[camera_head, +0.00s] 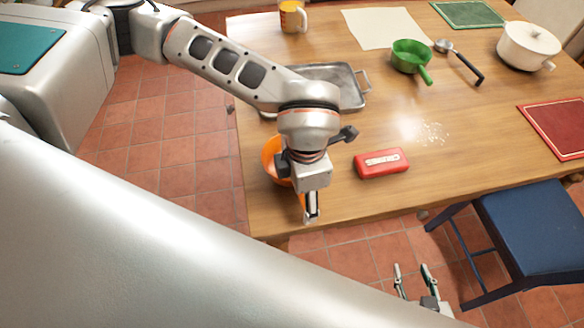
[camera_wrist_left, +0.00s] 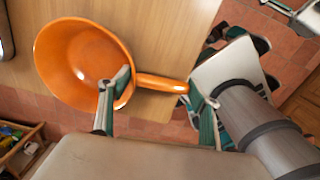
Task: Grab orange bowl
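The orange bowl (camera_head: 270,158) sits at the table's near left corner in the head view, partly hidden behind my left wrist. In the left wrist view the bowl (camera_wrist_left: 75,62) shows its round hollow and a straight handle pointing right. My left gripper (camera_head: 310,205) is over the handle side of the bowl. In the left wrist view its fingers (camera_wrist_left: 160,95) are spread wide, one overlapping the bowl's rim and the other near the handle's end. Nothing is clamped between them. My right gripper (camera_head: 413,272) is open and empty, below and in front of the table's near edge.
A red box (camera_head: 382,163) lies right of the bowl. A metal tray (camera_head: 350,88) is behind my left arm. A green pan (camera_head: 411,55), ladle (camera_head: 460,62), white pot (camera_head: 528,46) and orange mug (camera_head: 292,16) stand farther back. A blue chair (camera_head: 535,225) stands at the near right.

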